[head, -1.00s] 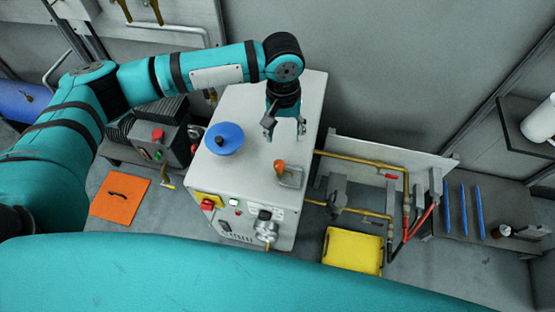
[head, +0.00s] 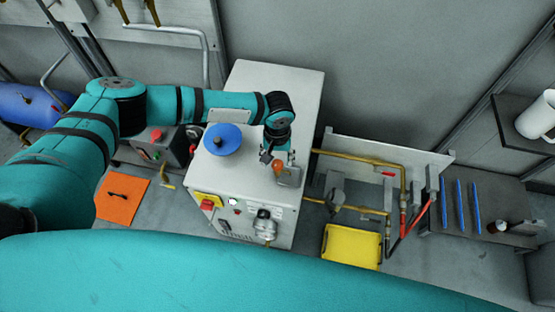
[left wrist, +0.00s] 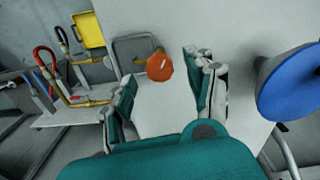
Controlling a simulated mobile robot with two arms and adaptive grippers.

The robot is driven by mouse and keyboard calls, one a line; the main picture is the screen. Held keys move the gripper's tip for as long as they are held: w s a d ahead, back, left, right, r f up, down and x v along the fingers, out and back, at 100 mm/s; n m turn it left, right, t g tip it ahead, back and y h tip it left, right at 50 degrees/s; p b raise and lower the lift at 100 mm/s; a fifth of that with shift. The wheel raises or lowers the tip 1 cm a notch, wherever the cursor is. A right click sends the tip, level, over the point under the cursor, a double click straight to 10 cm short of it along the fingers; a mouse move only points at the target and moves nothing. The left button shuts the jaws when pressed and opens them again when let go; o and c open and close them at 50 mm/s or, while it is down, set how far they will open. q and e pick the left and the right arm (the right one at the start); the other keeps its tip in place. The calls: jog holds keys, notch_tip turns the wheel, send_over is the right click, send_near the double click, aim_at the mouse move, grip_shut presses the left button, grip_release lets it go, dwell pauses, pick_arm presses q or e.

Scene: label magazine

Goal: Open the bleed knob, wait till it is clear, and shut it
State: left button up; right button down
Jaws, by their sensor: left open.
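The orange knob (head: 277,168), which I take as the bleed knob, stands on top of the white cabinet (head: 262,85), near its front right. It also shows in the left wrist view (left wrist: 160,67). My left gripper (head: 278,158) is over the cabinet top, just behind the knob in the head view. In the left wrist view my left gripper (left wrist: 164,90) is open, with the knob ahead between the lines of its two fingers and apart from both. My right gripper is not in view.
A blue handwheel (head: 223,139) stands left of the knob on the cabinet. A grey metal loop (head: 290,176) is close at the knob's right. A clear-looking fitting (head: 264,226) is on the cabinet front. Brass pipes (head: 350,158) run right; a yellow case (head: 352,247) lies below them.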

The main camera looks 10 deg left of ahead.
aim_at(277, 165)
pick_arm(q)
notch_tip(277, 165, down, 2)
jog(key=shift+f, duration=0.1)
grip_shut()
dwell(0.5)
